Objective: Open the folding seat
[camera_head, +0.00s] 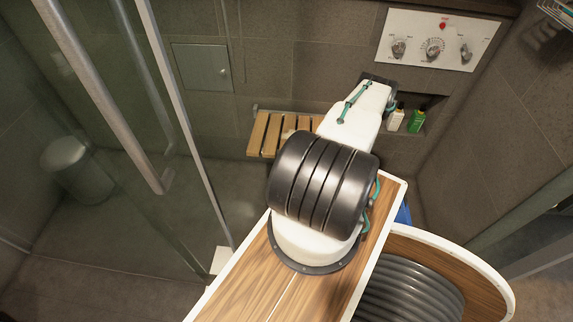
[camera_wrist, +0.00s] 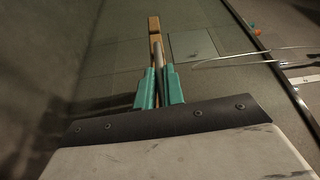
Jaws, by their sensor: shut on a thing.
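The folding seat (camera_head: 266,134) is a row of light wooden slats on the tiled shower wall. Its right part is hidden behind my arm in the head view. I cannot tell its exact angle to the wall. In the wrist view the seat shows nearly edge-on as a narrow wooden strip (camera_wrist: 154,25) beyond the fingertips. My gripper (camera_wrist: 158,75) has teal fingers closed together on the seat's wooden edge, with wood showing between them. In the head view my gripper is hidden behind my arm.
A glass shower door with a metal handle (camera_head: 133,150) stands at the left. A control panel with knobs (camera_head: 437,40) is on the wall at upper right. A niche below it holds a white bottle (camera_head: 397,118) and a green bottle (camera_head: 417,120). A bin (camera_head: 75,170) shows through the glass.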

